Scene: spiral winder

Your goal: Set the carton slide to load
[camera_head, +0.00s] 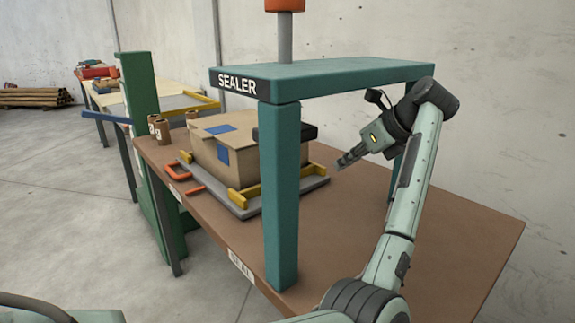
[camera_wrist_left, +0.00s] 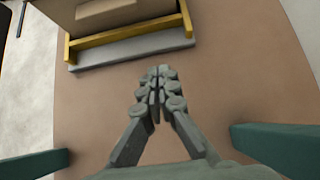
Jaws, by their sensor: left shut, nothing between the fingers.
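The carton slide (camera_head: 245,210) is a grey plate with yellow rails and an orange handle on its near left side. It lies on the brown table, beside and partly behind the front post of the sealer. A brown carton (camera_head: 205,153) with blue patches sits on it. In the left wrist view, the slide's grey edge (camera_wrist_left: 130,53) and yellow rail show at the top, with part of the carton (camera_wrist_left: 105,15) above. My left gripper (camera_head: 340,165) is shut and empty, above the table to the right of the slide, apart from it. Its closed fingers also show in the wrist view (camera_wrist_left: 158,85). My right gripper is out of view.
The teal sealer frame (camera_head: 330,75) spans the table (camera_head: 430,235), its front post (camera_head: 279,195) close to the slide. Small white labels (camera_head: 240,265) mark the table's front edge. Brown rolls (camera_head: 158,130) and a green post (camera_head: 143,95) stand left. The table's right side is clear.

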